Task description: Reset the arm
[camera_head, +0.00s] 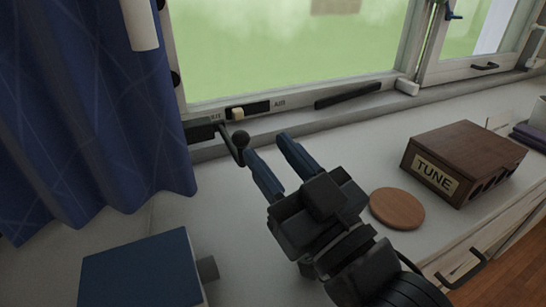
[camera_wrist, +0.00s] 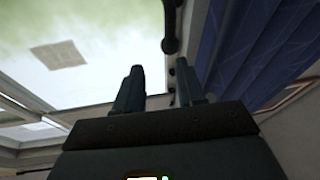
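My gripper (camera_head: 266,158) reaches over the white counter toward the window. Its two blue-grey fingers are spread apart with nothing visible between them. My arm comes in from the lower right of the head view.
A brown wooden box labelled TUNE (camera_head: 470,150) and a round wooden disc (camera_head: 397,208) are right of my gripper. A blue box (camera_head: 140,272) is at lower left. A blue curtain (camera_head: 90,110) hangs left. The window sill bears a small slider (camera_head: 238,114).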

